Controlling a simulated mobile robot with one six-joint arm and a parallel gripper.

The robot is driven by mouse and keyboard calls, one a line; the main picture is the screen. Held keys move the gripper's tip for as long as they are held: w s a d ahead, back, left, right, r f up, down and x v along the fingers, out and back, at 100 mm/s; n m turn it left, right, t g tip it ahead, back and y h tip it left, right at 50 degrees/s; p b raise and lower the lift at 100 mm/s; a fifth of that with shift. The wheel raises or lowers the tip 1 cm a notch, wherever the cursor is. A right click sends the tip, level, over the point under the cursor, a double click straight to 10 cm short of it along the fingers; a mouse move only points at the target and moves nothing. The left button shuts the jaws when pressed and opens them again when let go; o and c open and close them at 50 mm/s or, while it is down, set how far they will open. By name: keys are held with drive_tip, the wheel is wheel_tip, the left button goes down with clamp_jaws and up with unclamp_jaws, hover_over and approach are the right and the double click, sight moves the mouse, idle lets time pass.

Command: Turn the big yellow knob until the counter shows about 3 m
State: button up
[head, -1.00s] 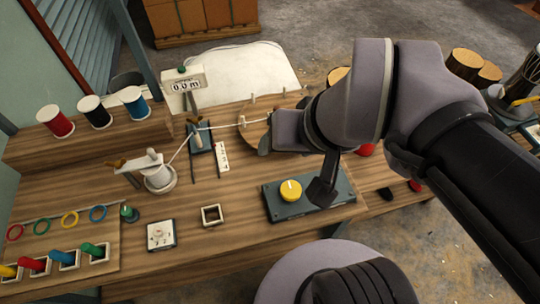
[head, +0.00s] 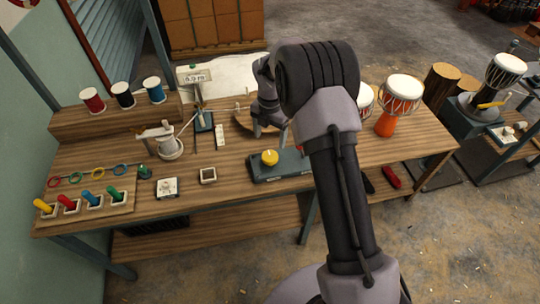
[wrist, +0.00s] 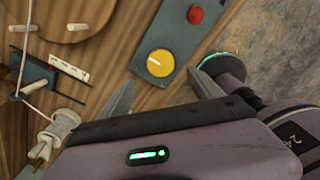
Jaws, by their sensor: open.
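The big yellow knob (head: 270,157) sits on a dark teal plate (head: 296,166) near the bench's front edge. It also shows in the wrist view (wrist: 160,63), with a white pointer line on top. My gripper (head: 271,133) is open and empty, pointing down behind the knob in the head view. In the wrist view its two grey fingers (wrist: 162,80) are spread, with the knob between and beyond them, apart from both. A red button (wrist: 195,14) is on the same plate.
A spool with cord (head: 168,146) stands left of the plate. A small open square box (head: 208,175) and a white dial block (head: 167,188) are near the front edge. Drums (head: 386,122) stand at the right. Bare bench lies between box and plate.

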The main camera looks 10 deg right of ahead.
sight(270, 156)
wheel_tip(270, 156, down, 9)
drive_tip(key=shift+f+b, duration=0.1)
drive_tip(key=shift+b, duration=0.8)
drive_tip(key=shift+s, duration=0.1)
drive_tip(key=c, duration=1.4)
drive_tip(key=shift+o, duration=0.2)
drive_tip(key=shift+m, duration=0.3)
